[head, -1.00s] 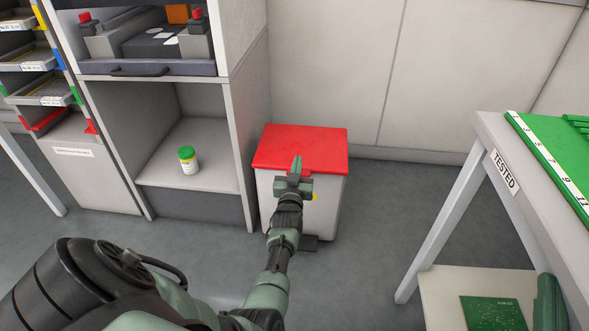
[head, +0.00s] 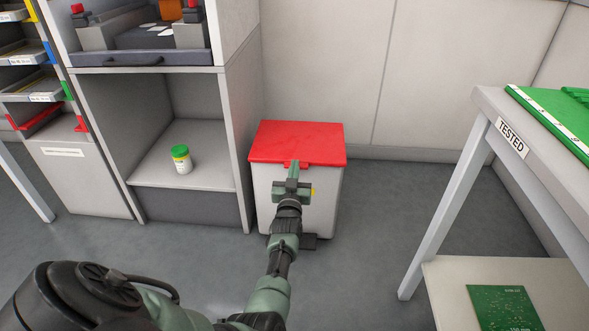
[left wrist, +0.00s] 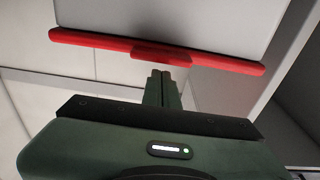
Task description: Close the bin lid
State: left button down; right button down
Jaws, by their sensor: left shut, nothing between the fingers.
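The bin (head: 322,205) is a pale grey box on the floor beside the cabinet. Its red lid (head: 298,141) lies flat across the top and looks shut, with a small red tab at its front edge. My left gripper (head: 293,170) is shut and empty, in front of the bin just below the tab. In the left wrist view the shut fingers (left wrist: 162,76) point at the red lid's tab (left wrist: 161,57); I cannot tell whether they touch it. My right gripper is not in view.
A cabinet (head: 240,130) stands close on the left, with a white jar with a green cap (head: 181,160) on its shelf. A table marked TESTED (head: 480,102) stands at the right. A dark pedal (head: 309,242) is at the bin's foot. Floor between is clear.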

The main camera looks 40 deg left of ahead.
pick_arm(q)
jog(key=shift+f, duration=0.7)
